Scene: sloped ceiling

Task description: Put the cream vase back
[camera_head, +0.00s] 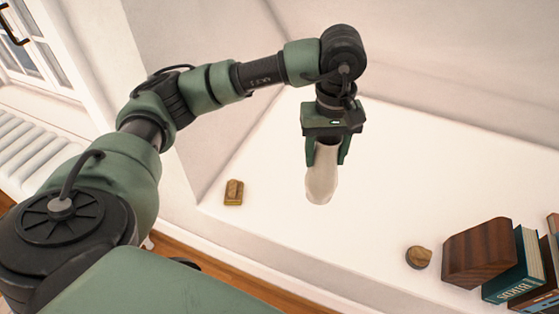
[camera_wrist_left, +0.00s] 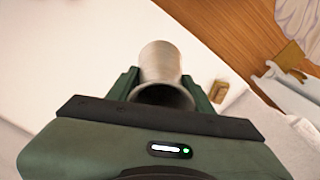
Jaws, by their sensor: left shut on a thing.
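The cream vase (camera_head: 321,182) is a smooth, pale, rounded vase, held upright or nearly so between the fingers of my left gripper (camera_head: 329,152). Its upper part is partly hidden by the gripper in the head view. In the left wrist view the vase (camera_wrist_left: 161,66) shows its open mouth toward the camera, with my left gripper (camera_wrist_left: 165,85) closed on its sides. The vase is over the white ledge (camera_head: 280,200); I cannot tell whether its base touches the surface. My right gripper is not in view.
A small brown object on a yellowish base (camera_head: 233,192) sits near the ledge's left end. A round brown object (camera_head: 419,257), a dark wooden block (camera_head: 478,253) and several books (camera_head: 517,267) stand at the right. The ledge between is clear. A radiator (camera_head: 30,150) is at far left.

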